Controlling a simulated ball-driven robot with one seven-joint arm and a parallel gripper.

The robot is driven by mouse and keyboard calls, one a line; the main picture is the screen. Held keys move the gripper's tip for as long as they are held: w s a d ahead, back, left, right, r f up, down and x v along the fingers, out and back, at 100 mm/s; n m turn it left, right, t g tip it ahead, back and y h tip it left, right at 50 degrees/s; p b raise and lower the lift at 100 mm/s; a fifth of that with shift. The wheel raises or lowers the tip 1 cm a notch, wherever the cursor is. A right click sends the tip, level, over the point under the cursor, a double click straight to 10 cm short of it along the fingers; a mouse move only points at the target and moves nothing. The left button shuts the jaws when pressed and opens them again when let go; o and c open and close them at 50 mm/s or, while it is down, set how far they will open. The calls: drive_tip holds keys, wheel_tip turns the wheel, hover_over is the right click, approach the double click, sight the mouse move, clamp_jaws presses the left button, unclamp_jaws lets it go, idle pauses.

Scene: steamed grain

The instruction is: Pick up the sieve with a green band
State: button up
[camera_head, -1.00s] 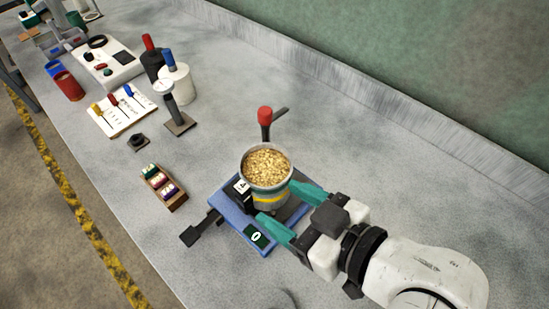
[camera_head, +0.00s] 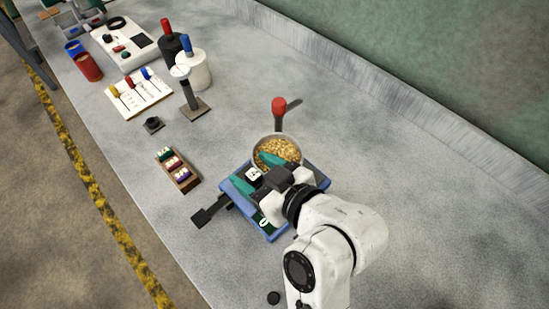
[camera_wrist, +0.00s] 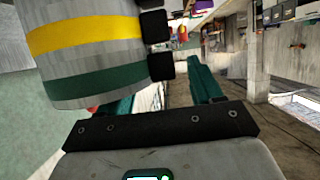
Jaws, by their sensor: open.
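A grey round sieve stack (camera_head: 278,139) filled with grain stands on a blue base (camera_head: 233,200). In the wrist view, a yellow-banded sieve section (camera_wrist: 85,35) sits directly above the green-banded sieve (camera_wrist: 95,82). The green band is hidden in the head view. My gripper (camera_head: 255,172) is open, with teal fingers in front of and partly over the stack.
Black blocks (camera_wrist: 160,67) sit beside the stack. A red-knobbed post (camera_head: 279,108) stands behind it. A small rack of coloured pieces (camera_head: 178,170) lies to the left, with a gauge stand (camera_head: 188,92) and bottles (camera_head: 193,70) farther back. The right side of the bench is clear.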

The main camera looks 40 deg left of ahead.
clamp_jaws()
idle(0.6)
drive_tip(key=shift+f, duration=0.1)
idle(0.7)
